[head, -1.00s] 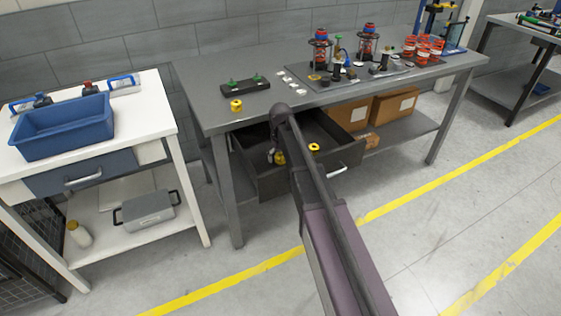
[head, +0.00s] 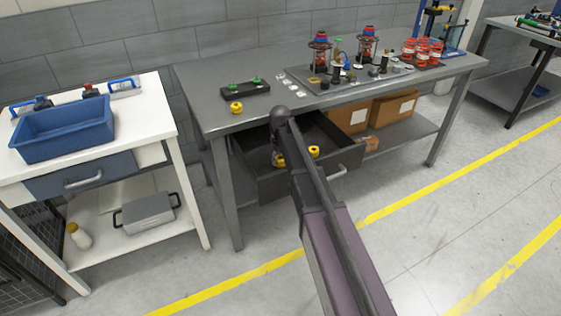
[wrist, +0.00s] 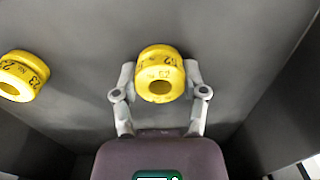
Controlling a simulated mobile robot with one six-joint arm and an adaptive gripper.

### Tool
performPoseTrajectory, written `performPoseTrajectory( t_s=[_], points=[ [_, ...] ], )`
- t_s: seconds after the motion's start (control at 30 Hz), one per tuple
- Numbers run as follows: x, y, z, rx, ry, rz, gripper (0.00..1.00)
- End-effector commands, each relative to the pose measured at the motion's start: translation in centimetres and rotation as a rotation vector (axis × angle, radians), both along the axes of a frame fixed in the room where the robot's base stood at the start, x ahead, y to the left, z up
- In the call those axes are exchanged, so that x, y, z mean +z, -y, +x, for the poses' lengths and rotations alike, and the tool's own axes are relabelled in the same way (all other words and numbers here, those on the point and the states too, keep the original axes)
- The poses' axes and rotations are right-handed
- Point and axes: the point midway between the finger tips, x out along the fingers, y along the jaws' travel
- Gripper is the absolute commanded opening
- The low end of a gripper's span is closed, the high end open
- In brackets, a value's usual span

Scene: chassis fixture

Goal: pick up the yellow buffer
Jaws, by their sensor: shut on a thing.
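A yellow ring-shaped buffer (wrist: 160,62) with dark markings sits between the two grey fingers of my gripper (wrist: 160,76) in the wrist view. The fingers are shut on it, one on each side. In the head view this buffer (head: 281,162) is low in the open drawer, partly hidden by my arm. A second yellow buffer (wrist: 22,76) lies apart on the drawer floor at the left of the wrist view; it shows right of my arm in the head view (head: 314,152). A third yellow buffer (head: 236,107) stands on the workbench top.
The dark drawer (head: 262,187) is pulled out under the grey workbench (head: 205,95), and its walls surround my gripper. A black block with green knobs (head: 245,88) and several assemblies stand on the bench. A white table with a blue bin (head: 62,140) is at left.

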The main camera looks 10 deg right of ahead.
Motion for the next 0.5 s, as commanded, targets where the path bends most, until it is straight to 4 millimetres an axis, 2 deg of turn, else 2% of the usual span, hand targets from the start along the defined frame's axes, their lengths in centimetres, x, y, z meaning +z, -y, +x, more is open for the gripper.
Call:
performPoseTrajectory(
  t_s=[0.27,0.5],
  points=[
    [0.2,0.0,0.0,0.0,0.0,0.0,0.12],
    [1.4,0.0,0.0,0.0,0.0,0.0,0.12]
  ],
)
